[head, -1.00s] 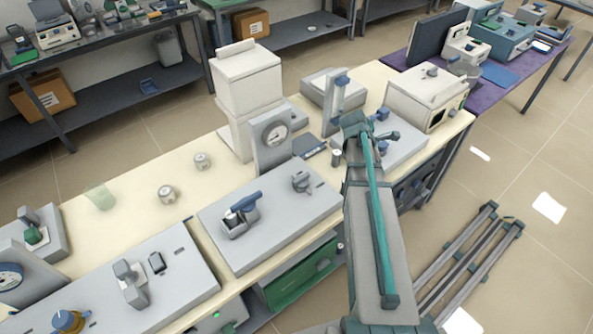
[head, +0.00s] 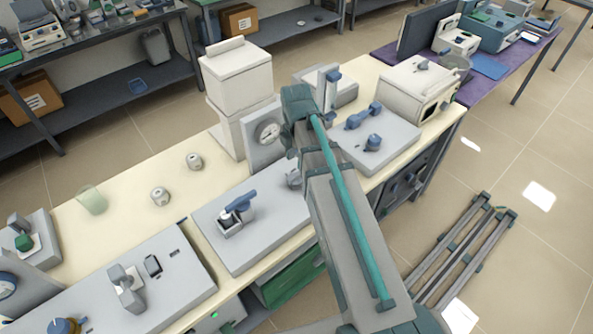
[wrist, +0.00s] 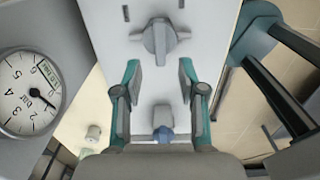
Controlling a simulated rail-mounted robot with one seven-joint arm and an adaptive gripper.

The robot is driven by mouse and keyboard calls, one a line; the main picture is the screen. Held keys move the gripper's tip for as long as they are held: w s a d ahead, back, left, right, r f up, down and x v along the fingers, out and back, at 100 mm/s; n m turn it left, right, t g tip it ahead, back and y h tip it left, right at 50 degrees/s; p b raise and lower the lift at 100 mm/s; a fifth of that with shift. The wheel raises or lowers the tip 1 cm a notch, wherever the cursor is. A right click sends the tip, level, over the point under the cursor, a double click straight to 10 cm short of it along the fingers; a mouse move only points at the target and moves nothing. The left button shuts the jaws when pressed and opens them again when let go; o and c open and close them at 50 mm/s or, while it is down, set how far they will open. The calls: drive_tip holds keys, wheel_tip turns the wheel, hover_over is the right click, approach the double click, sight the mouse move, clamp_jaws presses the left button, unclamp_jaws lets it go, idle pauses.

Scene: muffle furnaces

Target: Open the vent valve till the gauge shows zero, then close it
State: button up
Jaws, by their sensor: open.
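The round white gauge (head: 268,133) stands upright at the back of a grey panel (head: 259,245). In the wrist view the gauge (wrist: 30,92) is marked in bar, and its needle lies in the low part of the scale, exact value unclear. A grey winged knob (wrist: 160,41) on the panel lies just beyond my fingertips; my arm partly hides it in the head view (head: 293,178). A blue-handled lever (head: 240,201) is on the same panel, left of the knob. My gripper (wrist: 163,76) is open and empty, its fingers apart and not around the knob.
A white box-shaped furnace (head: 238,78) stands behind the gauge. A panel with blue knobs (head: 373,142) lies to the right, another panel (head: 150,283) to the left. Small metal pots (head: 160,196) and a glass beaker (head: 92,201) stand on the pale bench.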

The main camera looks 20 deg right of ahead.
sight(296, 174)
drive_tip(key=shift+f+p, duration=0.85)
drive_tip(key=shift+f, duration=2.7)
clamp_jaws()
